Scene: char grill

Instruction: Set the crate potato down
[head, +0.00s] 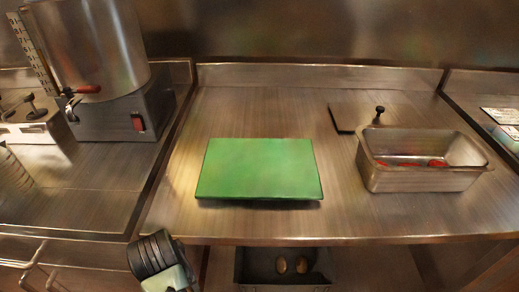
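Two brown potatoes (291,265) lie in a dark crate (243,268) below the counter's front edge, at the bottom middle of the head view. The crate's lower part is cut off by the frame. A part of my arm, black and ribbed with a pale section, shows at the bottom left, left of the crate. My gripper's fingers are not visible, so I cannot see whether they hold anything.
A green cutting board (260,169) lies on the steel counter (330,215). A metal pan (424,181) with red items stands at the right, with a dark flat lid-like piece (343,119) behind it. A large steel pot (90,50) stands at the left. Counter around the board is clear.

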